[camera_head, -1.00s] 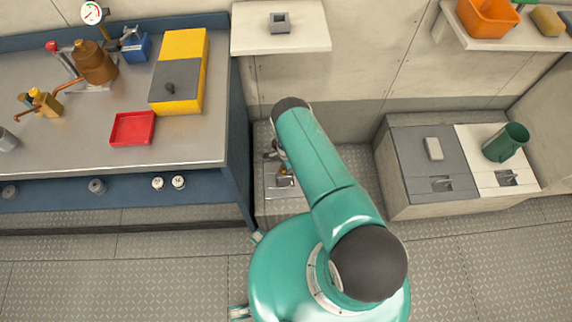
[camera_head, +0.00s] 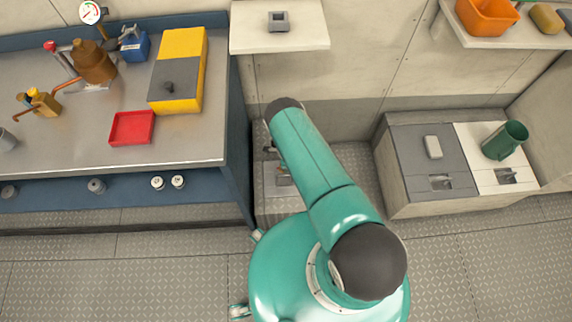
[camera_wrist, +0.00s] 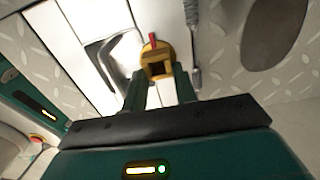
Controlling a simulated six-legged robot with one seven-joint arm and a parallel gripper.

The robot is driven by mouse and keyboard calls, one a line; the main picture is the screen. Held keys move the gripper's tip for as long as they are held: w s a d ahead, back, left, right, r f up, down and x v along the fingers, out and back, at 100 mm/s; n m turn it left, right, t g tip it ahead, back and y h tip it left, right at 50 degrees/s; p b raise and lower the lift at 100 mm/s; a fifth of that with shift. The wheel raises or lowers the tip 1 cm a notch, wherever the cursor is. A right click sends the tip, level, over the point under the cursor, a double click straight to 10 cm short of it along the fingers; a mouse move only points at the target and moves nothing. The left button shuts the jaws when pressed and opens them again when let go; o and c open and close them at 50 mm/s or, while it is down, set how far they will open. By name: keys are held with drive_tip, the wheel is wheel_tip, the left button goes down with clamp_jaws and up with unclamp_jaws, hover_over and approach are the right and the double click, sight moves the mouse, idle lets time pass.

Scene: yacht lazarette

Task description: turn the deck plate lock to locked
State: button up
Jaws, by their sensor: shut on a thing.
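A brass-yellow lock knob (camera_wrist: 157,62) with a red pointer shows at the top middle of the wrist view. My gripper (camera_wrist: 160,80) is shut on it, with one dark green finger at each side. The red pointer stands up toward the top edge in that picture. The knob sits by a pale plate (camera_wrist: 66,42) with a dark-edged recess beside it. In the head view my arm hides most of the gripper and the lock; only part of a low pale box top (camera_head: 278,203) shows at the arm's left.
A steel workbench (camera_head: 60,140) with a red tray (camera_head: 132,127) and a yellow box (camera_head: 188,50) stands close on the left. A low locker (camera_head: 405,150) with a green mug (camera_head: 505,140) stands on the right. Patterned floor (camera_head: 480,270) is open in front.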

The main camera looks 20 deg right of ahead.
drive_tip(key=o, duration=1)
drive_tip(key=shift+r, duration=0.15)
wheel_tip(320, 180, up, 14)
drive_tip(key=shift+f, duration=0.2)
